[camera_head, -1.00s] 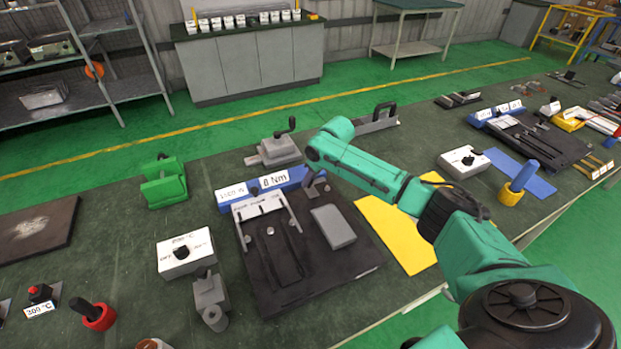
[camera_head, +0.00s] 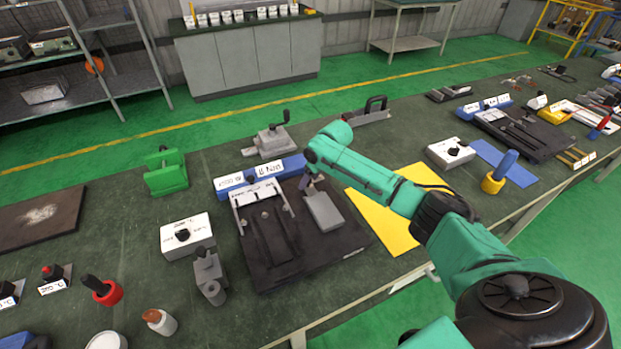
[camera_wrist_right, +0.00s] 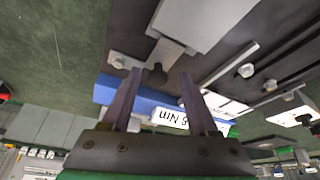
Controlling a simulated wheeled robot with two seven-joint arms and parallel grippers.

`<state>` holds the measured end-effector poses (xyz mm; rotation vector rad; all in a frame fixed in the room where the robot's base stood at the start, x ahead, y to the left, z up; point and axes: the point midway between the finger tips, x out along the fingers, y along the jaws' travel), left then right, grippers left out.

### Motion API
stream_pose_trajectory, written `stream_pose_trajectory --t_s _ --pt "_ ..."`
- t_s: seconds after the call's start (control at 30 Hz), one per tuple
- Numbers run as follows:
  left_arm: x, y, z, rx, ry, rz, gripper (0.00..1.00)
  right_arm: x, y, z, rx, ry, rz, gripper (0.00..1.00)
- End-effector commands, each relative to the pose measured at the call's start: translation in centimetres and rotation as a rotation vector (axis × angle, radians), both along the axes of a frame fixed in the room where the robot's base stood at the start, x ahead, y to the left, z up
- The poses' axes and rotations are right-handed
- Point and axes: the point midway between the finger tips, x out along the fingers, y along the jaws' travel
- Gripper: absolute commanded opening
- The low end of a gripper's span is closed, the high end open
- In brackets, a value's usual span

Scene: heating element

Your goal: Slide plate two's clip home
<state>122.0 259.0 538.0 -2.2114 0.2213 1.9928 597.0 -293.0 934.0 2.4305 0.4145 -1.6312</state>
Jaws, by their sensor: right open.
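My right gripper (camera_head: 309,187) is over the plate's far edge, just beyond the block. In the right wrist view its fingers (camera_wrist_right: 160,74) are apart, with a dark round knob (camera_wrist_right: 157,74) seen between them. I cannot tell whether they touch it. My left gripper is not in view.
A blue block with labels (camera_head: 235,182) stands behind the plate. A yellow sheet (camera_head: 385,225) lies to the right, partly under my arm. A white control box (camera_head: 187,236) and a grey clamp (camera_head: 208,278) stand to the left. A second black plate (camera_head: 530,140) is farther right.

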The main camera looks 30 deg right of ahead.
Motion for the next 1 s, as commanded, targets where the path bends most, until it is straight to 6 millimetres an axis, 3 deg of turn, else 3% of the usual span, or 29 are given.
stream_pose_trajectory --t_s 0.13,0.27,0.63,0.8,1.0 --pt "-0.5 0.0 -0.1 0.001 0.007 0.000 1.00 -0.2 -0.2 0.7 0.000 -0.003 -0.001 0.60" --pt "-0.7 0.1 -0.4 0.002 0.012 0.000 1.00 -1.0 -0.5 2.9 -0.003 -0.004 0.000 0.60" --pt "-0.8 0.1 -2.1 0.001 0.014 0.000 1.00 -4.5 -1.7 11.9 -0.001 -0.001 0.001 0.60" --pt "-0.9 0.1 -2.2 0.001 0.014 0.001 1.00 -5.1 -1.8 13.4 0.000 0.001 0.000 0.60" --pt "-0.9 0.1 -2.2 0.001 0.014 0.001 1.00 -5.1 -1.8 13.4 0.000 0.002 0.000 0.60"
